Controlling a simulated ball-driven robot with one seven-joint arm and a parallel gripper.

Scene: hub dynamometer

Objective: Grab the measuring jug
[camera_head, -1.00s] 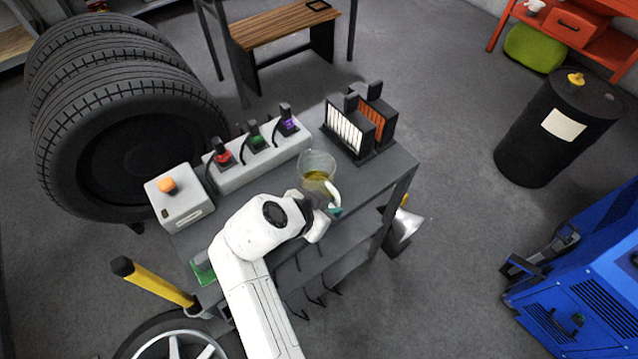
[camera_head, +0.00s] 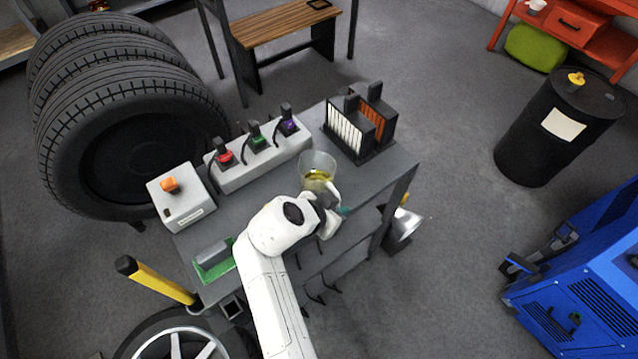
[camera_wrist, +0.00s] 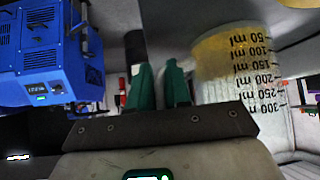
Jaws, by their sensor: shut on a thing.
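The measuring jug (camera_head: 317,169) is clear, with yellowish liquid low inside and a pale handle on its right side. In the wrist view the jug (camera_wrist: 240,75) appears upside down at the right, with black ml marks. My gripper (camera_head: 337,208) is at the handle side, shut on the jug. Its teal fingers (camera_wrist: 160,85) show beside the jug in the wrist view. My white wrist hides part of the grip, so the exact contact is not clear.
Behind the jug stand a white-slatted holder (camera_head: 346,133) and an orange one (camera_head: 373,118). A grey strip with red, green and purple plugs (camera_head: 255,155) lies to the left. A grey box with an orange button (camera_head: 180,200) and a green tray (camera_head: 214,268) are further left.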

